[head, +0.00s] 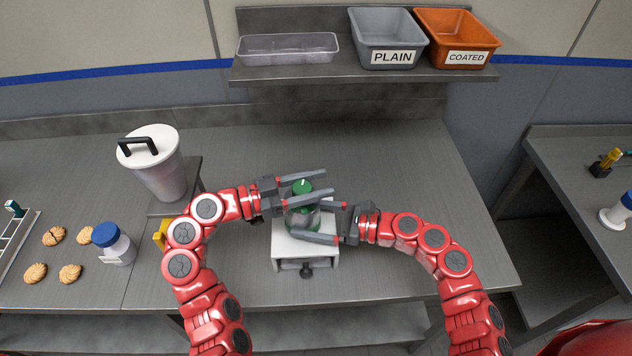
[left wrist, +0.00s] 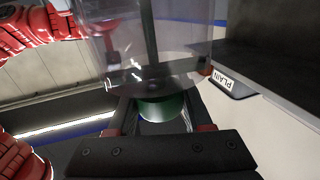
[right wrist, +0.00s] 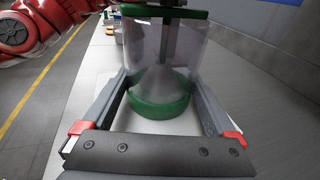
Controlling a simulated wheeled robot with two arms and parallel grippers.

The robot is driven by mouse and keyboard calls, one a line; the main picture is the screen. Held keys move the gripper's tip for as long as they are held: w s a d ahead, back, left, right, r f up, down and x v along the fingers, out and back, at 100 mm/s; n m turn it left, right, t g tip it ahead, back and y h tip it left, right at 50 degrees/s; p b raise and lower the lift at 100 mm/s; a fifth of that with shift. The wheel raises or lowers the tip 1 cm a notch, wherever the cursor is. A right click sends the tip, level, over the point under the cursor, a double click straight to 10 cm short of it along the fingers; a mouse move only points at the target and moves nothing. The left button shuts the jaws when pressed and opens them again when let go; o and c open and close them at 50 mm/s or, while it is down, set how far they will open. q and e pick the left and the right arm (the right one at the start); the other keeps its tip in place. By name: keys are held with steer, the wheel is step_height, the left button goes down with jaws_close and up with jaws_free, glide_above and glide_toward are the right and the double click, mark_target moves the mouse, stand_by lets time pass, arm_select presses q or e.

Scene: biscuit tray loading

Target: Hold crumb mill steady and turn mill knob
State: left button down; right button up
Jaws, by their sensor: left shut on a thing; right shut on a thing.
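The crumb mill (head: 300,218) stands upright on a white base block, a clear cylinder with green parts. Its green mill knob (head: 302,187) is on top, with a small white mark. My left gripper (head: 328,182) reaches in from the left and is shut on the knob, which shows between its fingers in the left wrist view (left wrist: 160,108). My right gripper (head: 300,220) comes from the right, lower down, shut around the mill's body. The right wrist view shows the clear cylinder (right wrist: 165,55) and a green ring (right wrist: 160,108) between its fingers. The fingers partly hide the mill.
The white base block (head: 290,248) has a dark front knob (head: 307,271). To the left are a lidded white canister (head: 160,175), a blue-capped jar (head: 115,245) and several biscuits (head: 70,273). A shelf behind holds a clear tray (head: 288,48), a grey PLAIN bin (head: 388,35) and an orange COATED bin (head: 455,35).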

arm_select(q)
steer(key=shift+c, duration=1.5)
jaws_free()
step_height(320, 180, up, 10)
